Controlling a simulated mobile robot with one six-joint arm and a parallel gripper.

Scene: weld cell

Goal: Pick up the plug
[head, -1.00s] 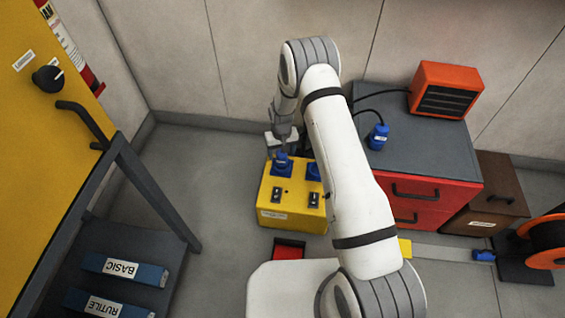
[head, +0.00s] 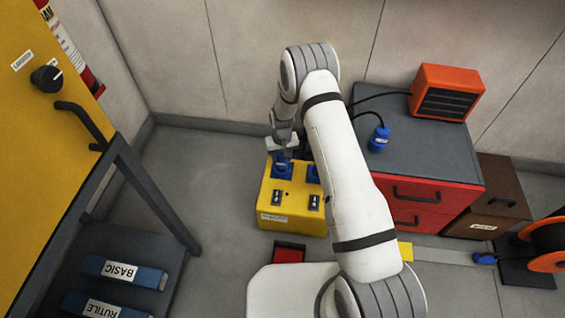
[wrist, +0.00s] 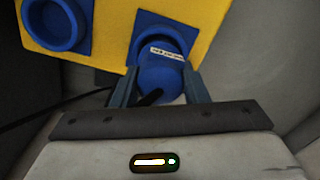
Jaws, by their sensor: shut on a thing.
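The blue plug (wrist: 162,78) shows in the wrist view, with a white label on it and a dark cable stub towards me. It is at the right-hand socket of the yellow power box (wrist: 112,22); I cannot tell how deep it sits. My gripper (wrist: 158,88) is shut on it, one finger on each side. In the head view my gripper (head: 284,155) reaches down to the back left socket of the yellow box (head: 291,217), and its fingers mostly hide the plug.
A second blue socket (head: 314,174) is beside it, partly behind my arm. Another blue plug (head: 379,138) is on the grey-topped red cabinet (head: 425,190) with an orange heater (head: 444,92). A blue plug (head: 485,258) lies by the reel (head: 548,243). A yellow cabinet (head: 50,120) is left.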

